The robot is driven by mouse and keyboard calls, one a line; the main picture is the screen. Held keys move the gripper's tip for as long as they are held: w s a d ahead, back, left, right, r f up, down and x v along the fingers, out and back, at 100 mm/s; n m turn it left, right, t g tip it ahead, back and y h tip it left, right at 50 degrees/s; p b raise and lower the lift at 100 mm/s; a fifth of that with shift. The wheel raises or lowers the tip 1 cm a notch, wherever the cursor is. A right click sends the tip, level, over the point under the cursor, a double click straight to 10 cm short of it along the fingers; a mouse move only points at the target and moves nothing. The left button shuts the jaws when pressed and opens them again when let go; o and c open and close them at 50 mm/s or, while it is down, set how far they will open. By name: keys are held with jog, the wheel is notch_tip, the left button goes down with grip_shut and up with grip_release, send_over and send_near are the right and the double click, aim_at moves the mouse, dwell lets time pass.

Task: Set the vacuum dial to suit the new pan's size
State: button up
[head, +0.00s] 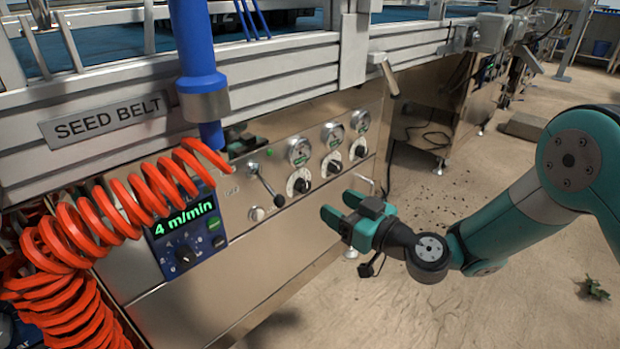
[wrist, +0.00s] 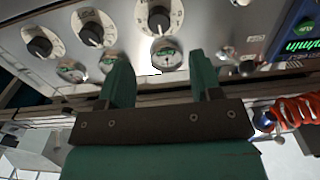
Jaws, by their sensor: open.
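Three black knobs on white round scales sit on the metal panel: the left knob (head: 299,182), the middle knob (head: 331,166) and the right knob (head: 357,150). A round gauge is above each. The labels are too small to read, so I cannot tell which is the vacuum dial. The wrist view shows the panel upside down, with the three knobs (wrist: 160,17) along its top. My gripper (head: 337,206) is open and empty, in front of the panel and apart from the knobs. Its two teal fingers also show in the wrist view (wrist: 160,65). I cannot make out a pan.
A lever (head: 266,186) stands left of the knobs. A blue speed box (head: 187,235) reads "4 m/min". A red coiled hose (head: 120,215) and a blue post (head: 196,60) stand left, near the "SEED BELT" sign (head: 107,117). The floor right of the panel is mostly clear.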

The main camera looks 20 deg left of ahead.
aim_at(307, 187)
jog(key=b+x, duration=0.1)
jog(key=x, duration=0.7)
jog(key=shift+w+a, duration=0.15)
jog(key=shift+a, duration=0.15)
jog(key=c, duration=0.9)
